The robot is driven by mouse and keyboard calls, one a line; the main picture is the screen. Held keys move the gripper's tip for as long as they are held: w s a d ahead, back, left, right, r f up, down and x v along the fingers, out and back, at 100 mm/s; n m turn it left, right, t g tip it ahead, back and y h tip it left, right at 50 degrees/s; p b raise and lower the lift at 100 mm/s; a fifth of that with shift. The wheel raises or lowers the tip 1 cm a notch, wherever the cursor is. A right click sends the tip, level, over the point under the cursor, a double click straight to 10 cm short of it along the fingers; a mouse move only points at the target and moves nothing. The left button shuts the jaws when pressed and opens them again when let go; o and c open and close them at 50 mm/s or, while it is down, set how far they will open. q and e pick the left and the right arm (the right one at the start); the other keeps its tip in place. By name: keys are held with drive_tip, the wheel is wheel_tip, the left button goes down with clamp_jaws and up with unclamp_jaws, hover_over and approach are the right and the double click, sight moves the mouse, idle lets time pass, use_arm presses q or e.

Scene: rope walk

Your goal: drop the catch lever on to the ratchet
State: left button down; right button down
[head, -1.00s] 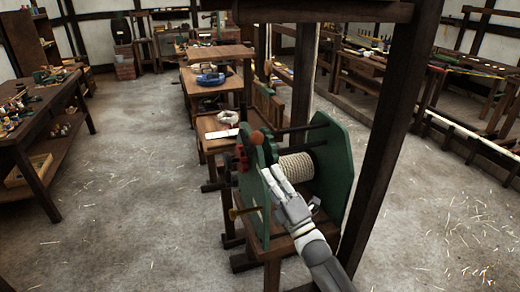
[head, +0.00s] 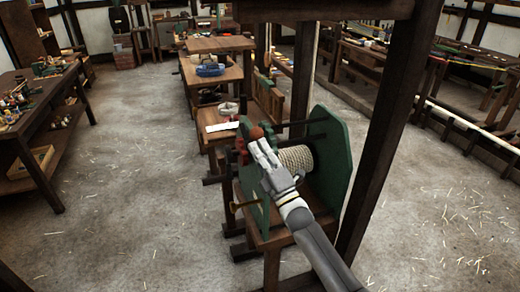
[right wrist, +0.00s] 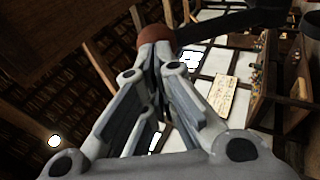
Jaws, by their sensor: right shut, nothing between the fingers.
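The winch stands on a wooden stand, with green side plates (head: 332,168) and a drum of pale rope (head: 298,158). A red-brown ball knob (head: 257,132), apparently the catch lever's end, shows at the top of the near plate. Red toothed parts (head: 241,150), perhaps the ratchet, show just left of it, partly hidden. My right gripper (head: 260,147) is shut and empty, its fingertips right at the knob. In the right wrist view the knob (right wrist: 156,33) sits just beyond the closed tips, and a dark bar (right wrist: 225,24) runs right from it. Contact is unclear. My left gripper is out of view.
A dark wooden post (head: 385,130) rises right of the winch, with a beam overhead. A brass-ended handle (head: 240,206) sticks out at the plate's left. Benches (head: 212,75) stand behind. The floor to the left is clear.

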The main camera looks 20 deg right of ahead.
sight(255, 128)
drive_tip(key=shift+r, duration=0.1)
